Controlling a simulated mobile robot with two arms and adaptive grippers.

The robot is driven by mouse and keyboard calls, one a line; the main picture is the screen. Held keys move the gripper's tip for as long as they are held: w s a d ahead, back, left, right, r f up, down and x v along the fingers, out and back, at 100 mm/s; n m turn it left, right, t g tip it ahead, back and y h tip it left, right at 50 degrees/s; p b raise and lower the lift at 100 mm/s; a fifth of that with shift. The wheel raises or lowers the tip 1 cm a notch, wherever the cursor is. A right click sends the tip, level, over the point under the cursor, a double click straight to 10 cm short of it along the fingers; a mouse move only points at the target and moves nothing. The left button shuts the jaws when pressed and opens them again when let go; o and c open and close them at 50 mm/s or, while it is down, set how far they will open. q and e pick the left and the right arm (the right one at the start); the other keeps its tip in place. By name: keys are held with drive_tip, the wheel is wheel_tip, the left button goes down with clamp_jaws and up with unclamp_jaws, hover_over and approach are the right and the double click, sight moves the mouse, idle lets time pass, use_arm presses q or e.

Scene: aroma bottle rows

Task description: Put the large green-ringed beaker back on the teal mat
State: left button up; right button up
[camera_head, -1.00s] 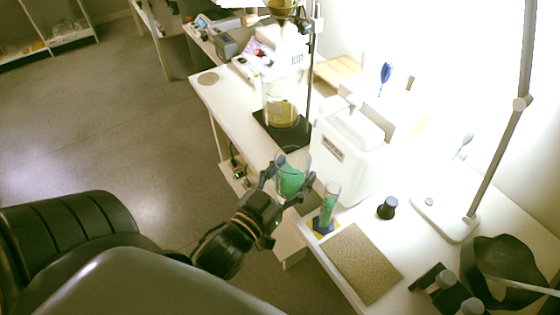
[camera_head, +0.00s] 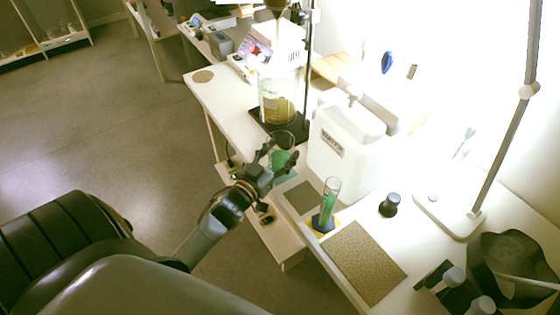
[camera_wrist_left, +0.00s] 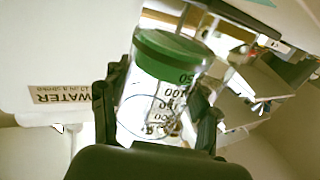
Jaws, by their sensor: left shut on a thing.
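The large beaker (camera_head: 282,157) is clear glass with a green lower part. My left gripper (camera_head: 270,160) is shut around its side and holds it near the front edge of the white table. In the left wrist view the beaker (camera_wrist_left: 165,85) appears upside down, with its green part and printed scale between the fingers. A small piece of the teal mat (camera_head: 287,177) shows just below the beaker; the gripper and beaker hide the rest. I cannot tell whether the beaker touches it.
A white water container (camera_head: 340,150) is behind. A stand with a large vessel (camera_head: 277,100) is farther back. A tan mat (camera_head: 362,262) lies empty nearer.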

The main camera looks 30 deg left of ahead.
sight(280, 161)
use_arm(q)
drive_tip(key=shift+w+a+f, duration=0.35)
drive_tip(key=shift+w+f, duration=0.05)
drive_tip(key=shift+f, duration=1.7)
use_arm(e)
drive_tip(key=shift+d+f, duration=0.25)
drive_tip(key=shift+d, duration=0.1)
use_arm(q)
drive_tip(key=shift+f+b, duration=0.15)
drive_tip(key=shift+b, duration=0.15)
drive_tip(key=o, duration=1.4)
drive_tip(key=shift+c, duration=0.2)
use_arm(e)
drive_tip(key=shift+f, duration=0.1)
